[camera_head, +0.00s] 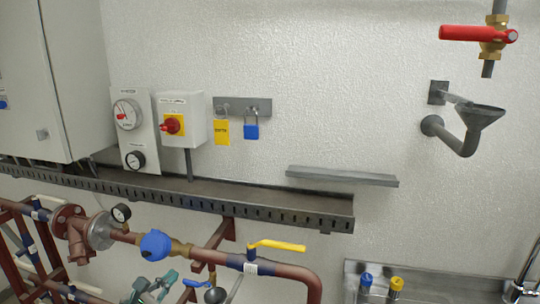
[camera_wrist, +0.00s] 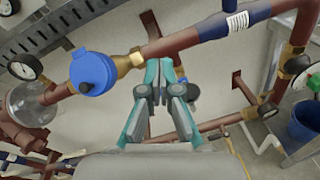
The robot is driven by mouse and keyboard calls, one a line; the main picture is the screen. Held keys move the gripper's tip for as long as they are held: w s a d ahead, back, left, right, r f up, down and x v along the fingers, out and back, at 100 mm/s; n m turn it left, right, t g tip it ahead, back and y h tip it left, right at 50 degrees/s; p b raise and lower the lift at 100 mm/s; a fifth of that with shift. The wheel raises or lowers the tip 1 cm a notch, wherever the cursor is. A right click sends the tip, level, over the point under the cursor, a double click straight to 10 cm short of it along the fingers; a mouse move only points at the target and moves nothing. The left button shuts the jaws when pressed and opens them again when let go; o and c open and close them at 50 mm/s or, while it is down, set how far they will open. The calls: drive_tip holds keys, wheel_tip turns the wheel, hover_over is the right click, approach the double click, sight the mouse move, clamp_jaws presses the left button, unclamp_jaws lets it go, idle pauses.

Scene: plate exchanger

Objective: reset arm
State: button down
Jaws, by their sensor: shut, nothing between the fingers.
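My gripper (camera_wrist: 160,88) shows in the wrist view with its two fingertips together and nothing between them. It points toward the pipework, with a brown pipe (camera_wrist: 180,42) just beyond its tips; I cannot tell whether they touch. In the head view a small teal part of my gripper (camera_head: 150,288) shows at the bottom edge, below the blue-capped fitting (camera_head: 156,244). Most of my arm is outside the head view.
Brown pipes with a yellow-handled valve (camera_head: 277,245) and a gauge (camera_head: 121,212) lie close around my gripper. A perforated cable tray (camera_head: 200,196) runs above. A red switch box (camera_head: 181,120), blue padlock (camera_head: 251,131) and funnel (camera_head: 480,116) are on the wall. A blue bucket (camera_wrist: 306,122) stands right.

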drive_tip(key=s+d+f+m+g, duration=0.2)
drive_tip(key=d+f+m+g, duration=0.3)
drive_tip(key=f, duration=0.8)
drive_tip(key=s+d+f+m+g+y, duration=0.1)
drive_tip(key=d+f+m+g, duration=0.35)
drive_tip(key=f, duration=0.85)
drive_tip(key=s+d+f+m+g, duration=0.25)
drive_tip(key=d+f+m, duration=0.35)
drive_tip(key=d+f, duration=0.5)
drive_tip(key=s+d+f+m+g+y, duration=0.2)
drive_tip(key=s+d+f+m+g, duration=0.3)
drive_tip(key=s+d+f, duration=0.5)
drive_tip(key=s+d+f+m+g+y, duration=0.2)
drive_tip(key=s+d+f+m+g, duration=0.3)
drive_tip(key=s+d+f, duration=0.6)
drive_tip(key=s+m, duration=0.2)
drive_tip(key=s, duration=0.2)
drive_tip(key=shift+s+f+m+g+y, duration=0.15)
drive_tip(key=shift+f+m+g+y, duration=0.15)
drive_tip(key=shift+m+y, duration=0.1)
drive_tip(key=shift+r, duration=0.1)
